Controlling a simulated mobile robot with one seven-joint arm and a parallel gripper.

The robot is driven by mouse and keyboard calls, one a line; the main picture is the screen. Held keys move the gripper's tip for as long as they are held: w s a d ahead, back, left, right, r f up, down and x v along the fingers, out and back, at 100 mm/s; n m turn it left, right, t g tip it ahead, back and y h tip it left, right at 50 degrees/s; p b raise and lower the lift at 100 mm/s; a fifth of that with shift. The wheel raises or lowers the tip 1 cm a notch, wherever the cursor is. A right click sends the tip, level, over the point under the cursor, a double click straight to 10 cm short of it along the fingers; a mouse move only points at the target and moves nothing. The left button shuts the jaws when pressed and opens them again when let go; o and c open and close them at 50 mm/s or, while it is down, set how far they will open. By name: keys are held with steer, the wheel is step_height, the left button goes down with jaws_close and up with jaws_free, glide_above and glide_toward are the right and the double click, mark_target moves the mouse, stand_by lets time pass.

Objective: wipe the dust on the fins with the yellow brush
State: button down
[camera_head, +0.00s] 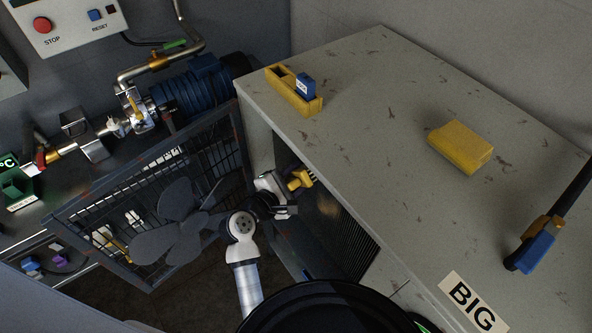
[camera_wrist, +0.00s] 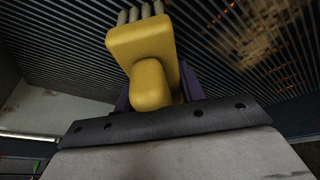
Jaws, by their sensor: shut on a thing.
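The yellow brush (camera_wrist: 146,52) is held in my gripper (camera_wrist: 155,100), which is shut on it. In the wrist view its pale bristles point at the dark fins (camera_wrist: 70,45); I cannot tell whether they touch. Brown dust (camera_wrist: 245,45) lies on the fins to the right of the brush in that view. In the head view the brush (camera_head: 300,179) and my gripper (camera_head: 280,190) are at the open front of the big cabinet, by the fins (camera_head: 335,220). Part of the fins is hidden by my arm.
The cabinet top (camera_head: 370,110) carries a yellow holder (camera_head: 293,90) with a blue block, a yellow sponge-like block (camera_head: 460,146) and a blue-ended tool (camera_head: 535,248). An open grille door (camera_head: 150,200) with a fan (camera_head: 178,222) stands left of my arm. Pipes and a blue motor (camera_head: 195,88) are behind.

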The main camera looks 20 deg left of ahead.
steer(key=shift+g, duration=0.6)
steer(key=f, duration=0.1)
steer(key=a+f, duration=0.1)
steer(key=a+f+p, duration=0.1)
steer(key=shift+s+a+f, duration=0.1)
steer(key=shift+s+a, duration=0.1)
steer(key=shift+s, duration=0.05)
steer(key=shift+w+a+f, duration=0.1)
steer(key=shift+w+a, duration=0.55)
steer(key=shift+a, duration=0.15)
steer(key=shift+s+a, duration=0.95)
steer(key=shift+s, duration=0.25)
steer(key=shift+s+a, duration=0.9)
steer(key=shift+s, duration=0.25)
steer(key=shift+s+a, duration=0.9)
steer(key=shift+s, duration=0.3)
